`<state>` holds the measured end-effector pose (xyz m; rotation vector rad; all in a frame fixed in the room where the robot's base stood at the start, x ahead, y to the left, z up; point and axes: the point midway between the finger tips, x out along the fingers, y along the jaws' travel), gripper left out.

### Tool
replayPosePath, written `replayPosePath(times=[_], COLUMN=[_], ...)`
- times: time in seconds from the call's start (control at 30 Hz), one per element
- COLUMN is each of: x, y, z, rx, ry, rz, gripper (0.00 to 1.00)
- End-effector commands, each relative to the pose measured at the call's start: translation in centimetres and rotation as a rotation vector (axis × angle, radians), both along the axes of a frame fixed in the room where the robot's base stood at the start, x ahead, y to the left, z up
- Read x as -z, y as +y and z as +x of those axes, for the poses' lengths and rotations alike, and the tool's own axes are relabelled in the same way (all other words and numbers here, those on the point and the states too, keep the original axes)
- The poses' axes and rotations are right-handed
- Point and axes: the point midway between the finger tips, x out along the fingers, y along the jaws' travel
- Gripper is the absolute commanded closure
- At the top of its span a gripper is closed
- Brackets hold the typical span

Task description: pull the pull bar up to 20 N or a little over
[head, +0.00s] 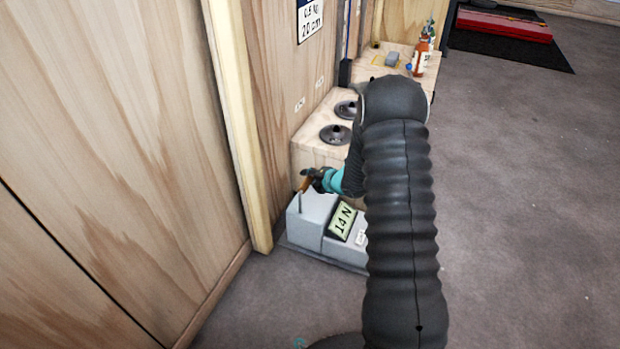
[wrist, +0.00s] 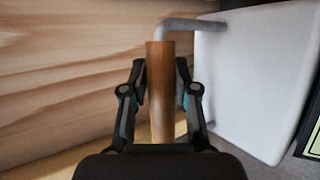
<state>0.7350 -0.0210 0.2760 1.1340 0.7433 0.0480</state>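The pull bar is a wooden handle (wrist: 159,85) on a bent grey metal rod (wrist: 190,28). In the head view the handle (head: 306,183) is above a grey force gauge box (head: 312,214). The box's display (head: 342,221) reads 14 N. My gripper (head: 318,178) is at the handle. In the wrist view my gripper's fingers (wrist: 158,75) lie on both sides of the handle, close against it. The lower end of the handle is hidden behind my gripper's body.
A wooden box with two dark round discs (head: 335,134) stands behind the gauge. A wooden wall (head: 110,110) and a post (head: 238,120) are close on the left. Bottles (head: 421,52) stand farther back. The grey floor on the right is free.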

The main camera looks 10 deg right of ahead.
Motion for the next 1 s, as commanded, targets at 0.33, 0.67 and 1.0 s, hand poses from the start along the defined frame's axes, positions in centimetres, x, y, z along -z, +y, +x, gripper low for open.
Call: replayPosePath(times=[0.33, 0.67, 1.0], x=[-0.1, -1.9, -5.1], y=[0.1, -1.3, -3.9], z=[0.0, -2.5, -7.5], rx=[-0.002, 0.001, 0.002], ry=[0.001, 0.0, 0.0], rz=[0.0, -0.001, -0.001], gripper=[0.45, 0.45, 0.45])
